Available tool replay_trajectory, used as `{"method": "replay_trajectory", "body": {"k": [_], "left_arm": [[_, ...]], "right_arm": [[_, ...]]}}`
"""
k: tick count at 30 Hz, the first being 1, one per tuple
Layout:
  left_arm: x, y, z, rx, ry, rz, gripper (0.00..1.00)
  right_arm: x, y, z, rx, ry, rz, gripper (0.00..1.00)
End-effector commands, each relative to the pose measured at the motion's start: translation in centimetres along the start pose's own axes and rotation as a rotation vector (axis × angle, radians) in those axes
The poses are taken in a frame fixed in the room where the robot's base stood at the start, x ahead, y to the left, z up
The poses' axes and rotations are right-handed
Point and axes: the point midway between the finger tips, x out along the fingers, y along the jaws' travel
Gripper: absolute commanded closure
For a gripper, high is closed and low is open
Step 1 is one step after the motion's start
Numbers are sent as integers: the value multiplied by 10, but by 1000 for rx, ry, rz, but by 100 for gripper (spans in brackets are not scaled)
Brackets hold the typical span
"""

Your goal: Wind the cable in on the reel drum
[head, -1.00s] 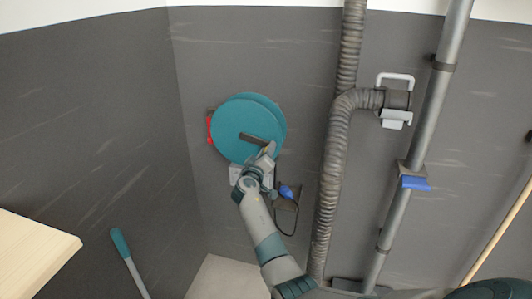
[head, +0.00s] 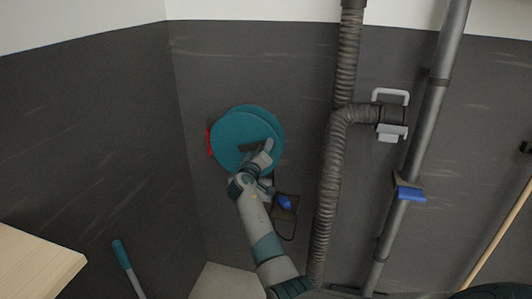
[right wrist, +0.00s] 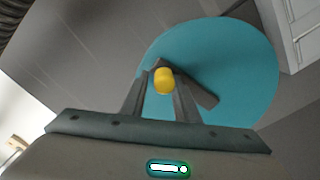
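The teal reel drum (head: 235,132) is mounted on the dark wall left of centre, and its face fills much of the right wrist view (right wrist: 240,60). A dark crank arm (right wrist: 204,92) crosses it, with a yellow knob (right wrist: 164,80) at one end. My right gripper (head: 267,147) is at the drum's right side; in the right wrist view its fingers (right wrist: 162,88) stand on both sides of the knob and appear closed on it. A blue cable end (head: 285,202) with a dark loop of cable (head: 286,238) hangs below right of the drum. My left gripper is not in view.
A ribbed hose (head: 334,190) and a grey pipe (head: 408,160) with a blue-edged bracket (head: 410,192) run down the wall to the right. A wooden surface (head: 35,265) and a teal-handled pole (head: 122,255) are at lower left. A red part (head: 209,142) shows behind the drum.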

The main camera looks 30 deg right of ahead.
Motion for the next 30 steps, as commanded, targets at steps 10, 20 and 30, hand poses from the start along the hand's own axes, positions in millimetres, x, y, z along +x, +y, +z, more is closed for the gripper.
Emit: {"method": "replay_trajectory", "body": {"k": [10, 20, 30], "left_arm": [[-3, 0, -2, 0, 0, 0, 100], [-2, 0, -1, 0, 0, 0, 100], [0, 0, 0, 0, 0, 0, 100]], "right_arm": [[0, 4, -7, 0, -1, 0, 73], [0, 6, -24, 3, 1, 0, 73], [0, 10, -53, -1, -1, 0, 73]]}}
